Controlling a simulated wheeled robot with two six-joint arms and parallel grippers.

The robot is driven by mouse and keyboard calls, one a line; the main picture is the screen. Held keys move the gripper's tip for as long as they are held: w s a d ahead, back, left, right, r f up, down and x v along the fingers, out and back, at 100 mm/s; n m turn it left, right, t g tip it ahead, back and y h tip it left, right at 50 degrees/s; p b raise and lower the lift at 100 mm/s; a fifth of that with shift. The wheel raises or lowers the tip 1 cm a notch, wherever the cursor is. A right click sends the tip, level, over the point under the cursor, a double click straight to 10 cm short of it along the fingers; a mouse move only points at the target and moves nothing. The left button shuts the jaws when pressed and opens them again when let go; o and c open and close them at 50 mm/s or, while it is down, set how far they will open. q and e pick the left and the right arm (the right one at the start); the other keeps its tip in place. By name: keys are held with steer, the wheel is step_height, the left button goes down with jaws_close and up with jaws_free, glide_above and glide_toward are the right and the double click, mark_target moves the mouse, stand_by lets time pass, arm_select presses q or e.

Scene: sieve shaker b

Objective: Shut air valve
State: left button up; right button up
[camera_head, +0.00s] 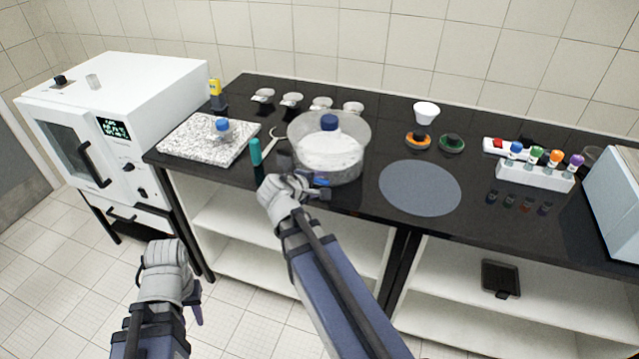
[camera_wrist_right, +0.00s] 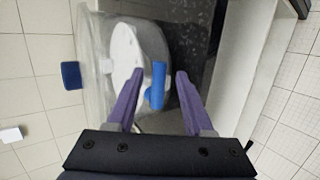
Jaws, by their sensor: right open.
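A clear round vessel (camera_head: 354,131) with a dark blue knob (camera_head: 329,122) on its lid stands near the bench's front edge. A bright blue valve handle (camera_head: 320,181) shows low on its front side. In the right wrist view the blue handle (camera_wrist_right: 157,86) lies between the purple fingers of my right gripper (camera_wrist_right: 160,74). The gripper is open, with a gap visible on each side of the handle. In the head view my right gripper (camera_head: 309,180) is at the vessel's front. My left gripper (camera_head: 194,299) hangs low in front of the bench; its jaw opening is not clear.
A speckled slab (camera_head: 190,143) and a teal-capped item (camera_head: 255,151) are left of the vessel. A grey round mat (camera_head: 420,188) lies to the right. A rack of colour-capped bottles (camera_head: 535,177) stands further right. A white oven (camera_head: 120,110) is at far left.

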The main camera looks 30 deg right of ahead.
steer(key=p+v, duration=0.4)
steer(key=v, duration=0.3)
steer(key=shift+a+r, duration=0.25)
steer(key=shift+a, duration=0.05)
steer(key=shift+s, duration=0.1)
steer(key=s+a+f+m+g+y, duration=0.1)
steer(key=s+a+f+g+y, duration=0.1)
steer(key=a, duration=0.6)
steer(key=s+a+f+m+g+y, duration=0.1)
steer(key=s+a+f+y, duration=0.3)
steer(key=a, duration=0.4)
steer(key=s+a+f+m+g+y, duration=0.1)
steer(key=s+a+f+g+y, duration=0.1)
steer(key=s+a, duration=0.3)
steer(key=a+f, duration=0.1)
steer(key=a, duration=0.2)
steer(key=shift+s+a+f+g+y, duration=0.25)
steer(key=shift+a+f+g+y, duration=0.05)
steer(key=shift+a+f+y, duration=0.1)
